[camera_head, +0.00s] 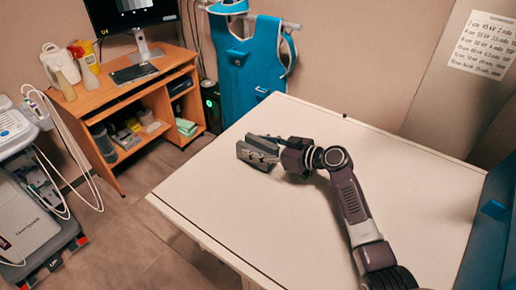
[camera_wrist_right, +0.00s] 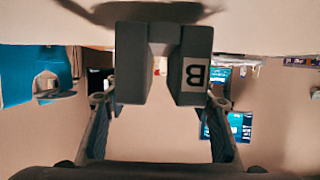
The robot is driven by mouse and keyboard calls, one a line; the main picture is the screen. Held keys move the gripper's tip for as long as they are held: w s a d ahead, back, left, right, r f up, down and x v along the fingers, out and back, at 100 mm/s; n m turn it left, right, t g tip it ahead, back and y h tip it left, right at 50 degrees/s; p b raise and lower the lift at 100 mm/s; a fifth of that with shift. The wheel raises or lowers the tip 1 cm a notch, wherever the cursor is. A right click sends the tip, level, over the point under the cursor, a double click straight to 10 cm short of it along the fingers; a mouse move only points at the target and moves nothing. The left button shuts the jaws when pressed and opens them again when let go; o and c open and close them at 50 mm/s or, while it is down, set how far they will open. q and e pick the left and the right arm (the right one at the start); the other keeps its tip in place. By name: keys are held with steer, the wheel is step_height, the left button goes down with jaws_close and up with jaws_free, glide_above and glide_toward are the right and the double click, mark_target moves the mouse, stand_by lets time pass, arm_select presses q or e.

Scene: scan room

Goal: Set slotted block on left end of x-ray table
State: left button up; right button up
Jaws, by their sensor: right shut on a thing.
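The slotted block (camera_head: 254,155) is dark grey and sits between the fingers of my right gripper (camera_head: 272,147), over the left part of the white x-ray table (camera_head: 330,215). A dark shadow lies on the table beside the block. I cannot tell for sure whether the block touches the tabletop. My left gripper is not in view.
The tabletop around the block is bare. A wooden desk (camera_head: 115,90) with a monitor (camera_head: 130,12) stands at the back left. A blue apron (camera_head: 245,65) hangs behind the table. A medical cart (camera_head: 30,190) stands at the far left, with floor between.

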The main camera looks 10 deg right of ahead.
steer(key=shift+w+f, duration=0.1)
steer(key=shift+f, duration=0.4)
steer(key=shift+f, duration=0.15)
steer(key=o, duration=1.8)
steer(key=shift+c, duration=0.2)
